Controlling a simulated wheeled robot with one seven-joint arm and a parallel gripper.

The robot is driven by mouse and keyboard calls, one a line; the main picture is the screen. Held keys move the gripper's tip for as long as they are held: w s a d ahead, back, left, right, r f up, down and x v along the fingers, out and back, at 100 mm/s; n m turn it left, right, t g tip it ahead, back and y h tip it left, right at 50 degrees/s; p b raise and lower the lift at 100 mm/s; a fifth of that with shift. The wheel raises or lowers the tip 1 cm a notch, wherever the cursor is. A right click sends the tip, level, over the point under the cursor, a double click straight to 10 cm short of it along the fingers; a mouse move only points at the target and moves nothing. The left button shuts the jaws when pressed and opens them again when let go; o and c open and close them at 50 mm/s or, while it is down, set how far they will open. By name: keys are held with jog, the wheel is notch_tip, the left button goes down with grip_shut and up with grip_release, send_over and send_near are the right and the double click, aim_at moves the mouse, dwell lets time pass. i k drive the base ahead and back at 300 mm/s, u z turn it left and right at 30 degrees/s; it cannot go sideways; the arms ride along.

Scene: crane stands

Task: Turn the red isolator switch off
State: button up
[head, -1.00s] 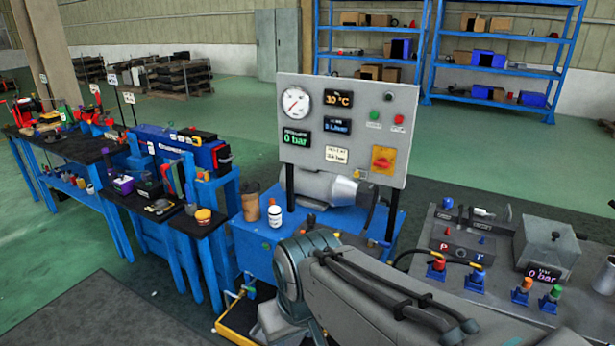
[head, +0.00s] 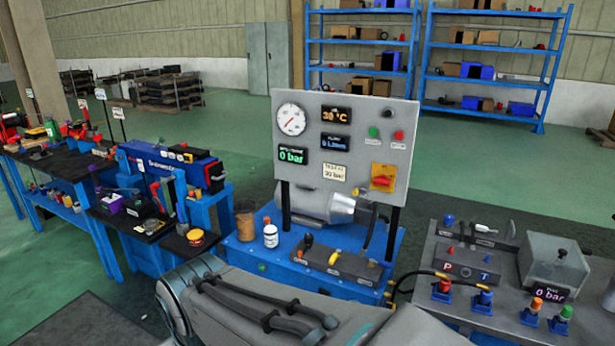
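The red isolator switch (head: 383,181) sits on a yellow plate at the lower right of the upright grey panel (head: 345,102). Its red handle looks roughly level, with a slight tilt; its exact position is too small to read. Only links of my own arm show, across the bottom of the head view, below and in front of the panel. My gripper is outside the picture, so its fingers and anything in them are hidden.
A green button (head: 373,132) and a red button (head: 398,135) sit above the switch. A blue bench (head: 265,262) holds a white bottle (head: 270,236), a brown cup (head: 245,226) and a motor behind the panel. A grey table (head: 420,285) with hose fittings stands at right.

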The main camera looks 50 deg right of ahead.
aim_at(382, 179)
jog(key=z, duration=0.1)
jog(key=i, duration=0.85)
jog(key=z, duration=1.2)
jog(key=i, duration=0.6)
jog(key=z, duration=0.6)
